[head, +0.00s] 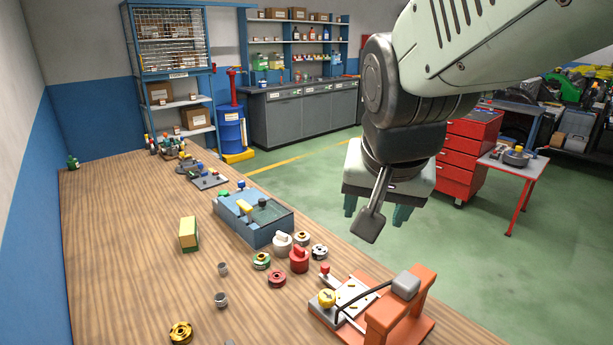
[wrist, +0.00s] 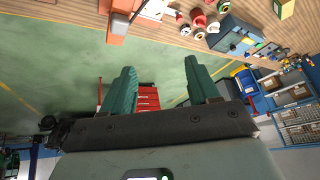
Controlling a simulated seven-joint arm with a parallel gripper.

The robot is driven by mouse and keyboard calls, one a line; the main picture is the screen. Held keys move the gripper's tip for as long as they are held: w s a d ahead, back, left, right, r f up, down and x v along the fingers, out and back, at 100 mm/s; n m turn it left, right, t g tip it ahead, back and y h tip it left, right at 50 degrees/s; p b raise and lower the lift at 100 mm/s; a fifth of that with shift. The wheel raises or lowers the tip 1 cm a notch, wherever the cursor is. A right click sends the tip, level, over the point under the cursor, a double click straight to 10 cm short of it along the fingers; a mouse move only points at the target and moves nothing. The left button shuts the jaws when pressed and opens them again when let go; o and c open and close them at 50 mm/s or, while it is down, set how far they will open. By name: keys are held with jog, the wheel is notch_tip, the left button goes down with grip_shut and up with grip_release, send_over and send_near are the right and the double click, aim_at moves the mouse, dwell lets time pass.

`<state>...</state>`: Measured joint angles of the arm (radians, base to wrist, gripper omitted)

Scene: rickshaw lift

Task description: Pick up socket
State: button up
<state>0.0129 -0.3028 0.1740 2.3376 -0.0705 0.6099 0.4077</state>
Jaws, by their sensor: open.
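Two small grey metal cylinders that look like sockets stand on the wooden table in the head view. One socket (head: 223,268) is farther back, and the other socket (head: 220,299) is nearer the camera. I cannot tell which one the task names. My gripper (head: 376,212) hangs in the air to the right of the table edge, well away from both, with its green fingers pointing down. In the wrist view my gripper (wrist: 160,68) has its fingers wide apart, with nothing between them but floor and a red cabinet behind. I cannot make out a socket there.
An orange fixture (head: 385,318) stands at the table's near right edge. Red, white and green round parts (head: 299,260) cluster behind it. A blue-grey box (head: 253,217), a yellow-green block (head: 189,234) and a brass ring (head: 181,333) surround the sockets. The table's left side (head: 120,260) is clear.

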jog(key=w+a+f+m+y, duration=0.4)
jog(key=w+a+f+m, duration=0.2)
jog(key=w+a+f, duration=1)
jog(key=m+t+y, duration=0.3)
jog(key=m+y, duration=0.3)
jog(key=m, duration=1.1)
send_near(223, 266)
jog(key=shift+s+a+r, duration=0.1)
jog(key=shift+s+r, duration=0.15)
jog(key=shift+r, duration=0.3)
jog(key=shift+w+a+f+m, duration=0.15)
jog(key=shift+w+f+m, duration=0.1)
jog(key=shift+f+m, duration=0.35)
jog(key=x, duration=0.5)
jog(key=shift+r, duration=0.2)
jog(key=shift+x, duration=2.75)
jog(key=shift+f, duration=0.15)
